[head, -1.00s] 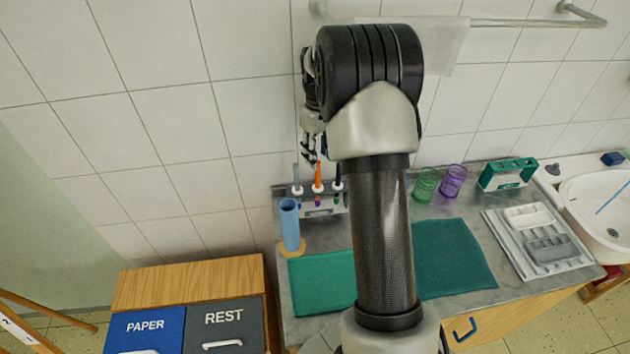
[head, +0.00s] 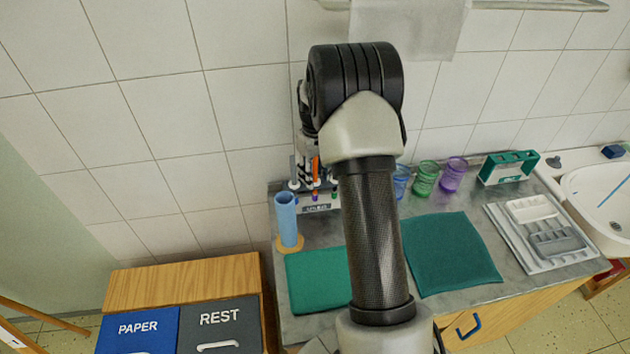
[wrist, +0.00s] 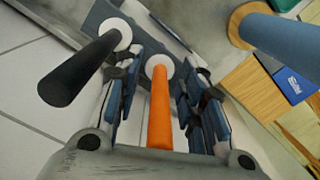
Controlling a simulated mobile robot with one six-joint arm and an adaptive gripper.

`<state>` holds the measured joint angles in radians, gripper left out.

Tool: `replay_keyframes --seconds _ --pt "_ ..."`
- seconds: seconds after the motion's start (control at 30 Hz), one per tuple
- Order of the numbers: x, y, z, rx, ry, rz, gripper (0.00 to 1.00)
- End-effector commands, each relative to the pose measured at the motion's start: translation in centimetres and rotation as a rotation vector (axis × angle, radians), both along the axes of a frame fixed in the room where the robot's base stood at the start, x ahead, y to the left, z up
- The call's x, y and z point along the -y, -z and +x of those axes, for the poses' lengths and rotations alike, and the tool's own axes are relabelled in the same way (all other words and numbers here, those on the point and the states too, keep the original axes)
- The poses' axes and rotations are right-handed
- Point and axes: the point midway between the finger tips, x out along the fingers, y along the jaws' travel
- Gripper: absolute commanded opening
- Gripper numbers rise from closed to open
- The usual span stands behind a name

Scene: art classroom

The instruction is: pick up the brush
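An orange-handled brush (head: 315,170) hangs in a rack (head: 318,209) against the tiled wall, with a white ring around it. In the wrist view, the orange handle (wrist: 160,112) runs between the two fingers of my gripper (wrist: 163,82). The fingers are apart, with a gap on each side of the handle. In the head view, my gripper (head: 307,158) is at the rack, partly hidden by my arm. A black handle (wrist: 78,70) stands in its own white ring, outside the left finger. A grey handle (head: 293,170) is left of the orange one.
A blue cylinder (head: 286,222) stands on a round wooden base (head: 290,246) close to the rack. Blue, green (head: 426,176) and purple (head: 453,174) cups stand to the right. Green mats (head: 450,255) lie on the counter. Bins and a sink (head: 605,205) flank it.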

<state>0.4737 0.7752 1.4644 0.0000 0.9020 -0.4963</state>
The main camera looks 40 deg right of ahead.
Motion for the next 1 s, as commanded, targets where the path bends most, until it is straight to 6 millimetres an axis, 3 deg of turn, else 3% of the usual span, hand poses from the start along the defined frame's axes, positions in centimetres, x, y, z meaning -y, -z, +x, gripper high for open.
replay_keyframes --seconds 0.6,1.0 --pt "0.0 -0.09 0.01 0.0 0.0 0.0 0.0" --pt "0.03 -0.97 0.06 0.002 0.0 -0.001 0.0"
